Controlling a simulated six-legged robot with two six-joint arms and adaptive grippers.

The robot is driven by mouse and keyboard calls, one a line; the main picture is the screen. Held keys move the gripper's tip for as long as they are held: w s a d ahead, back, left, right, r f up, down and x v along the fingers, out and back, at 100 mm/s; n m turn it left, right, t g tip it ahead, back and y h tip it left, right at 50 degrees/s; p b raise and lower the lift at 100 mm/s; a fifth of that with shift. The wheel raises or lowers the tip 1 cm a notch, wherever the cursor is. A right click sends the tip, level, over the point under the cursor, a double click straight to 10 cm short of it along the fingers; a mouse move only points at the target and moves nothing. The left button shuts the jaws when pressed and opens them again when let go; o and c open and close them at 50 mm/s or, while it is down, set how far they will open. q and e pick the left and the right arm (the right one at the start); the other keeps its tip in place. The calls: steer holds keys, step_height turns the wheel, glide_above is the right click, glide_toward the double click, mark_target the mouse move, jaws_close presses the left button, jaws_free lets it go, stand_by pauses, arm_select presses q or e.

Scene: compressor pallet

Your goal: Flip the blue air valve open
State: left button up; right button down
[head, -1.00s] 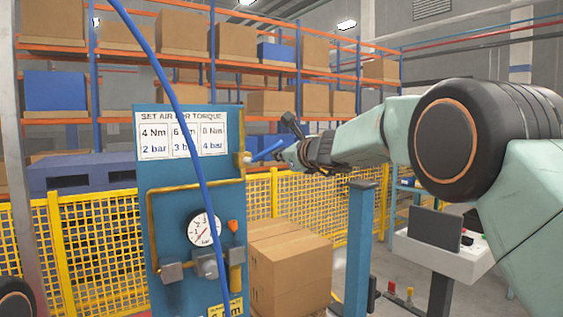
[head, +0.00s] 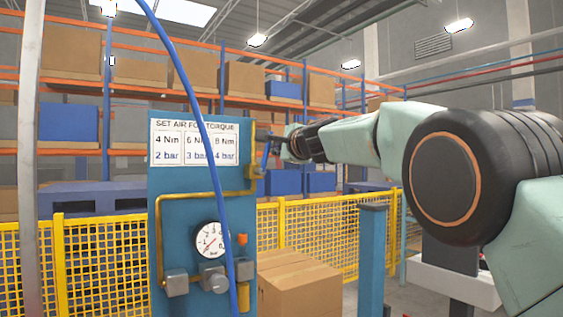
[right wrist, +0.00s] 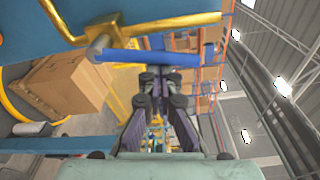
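The blue air valve lever (head: 265,156) sits at the right edge of the blue panel (head: 160,240), on the yellow pipe. In the right wrist view the lever (right wrist: 125,57) runs sideways from its pivot, across my right gripper (right wrist: 156,44). Its fingers converge and look shut, with the lever crossing in front of their tips. No part of the lever is seen clamped between them; whether they touch it is unclear. In the head view my right gripper (head: 276,148) is right beside the lever. My left gripper is not in view.
A pressure gauge (head: 209,240) and a blue hose (head: 203,130) are on or before the panel. Cardboard boxes (head: 298,284) stand below right, near a blue post (head: 372,260). A yellow mesh fence (head: 100,265) and shelving lie behind.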

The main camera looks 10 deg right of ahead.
steer(key=shift+s+a+r+n+b, duration=0.2)
steer(key=shift+a+n+b, duration=0.25)
steer(key=shift+n, duration=0.2)
steer(key=shift+s+a+r+n+b, duration=0.15)
steer(key=shift+a+n+b, duration=0.2)
steer(key=shift+n, duration=0.3)
steer(key=shift+d, duration=0.2)
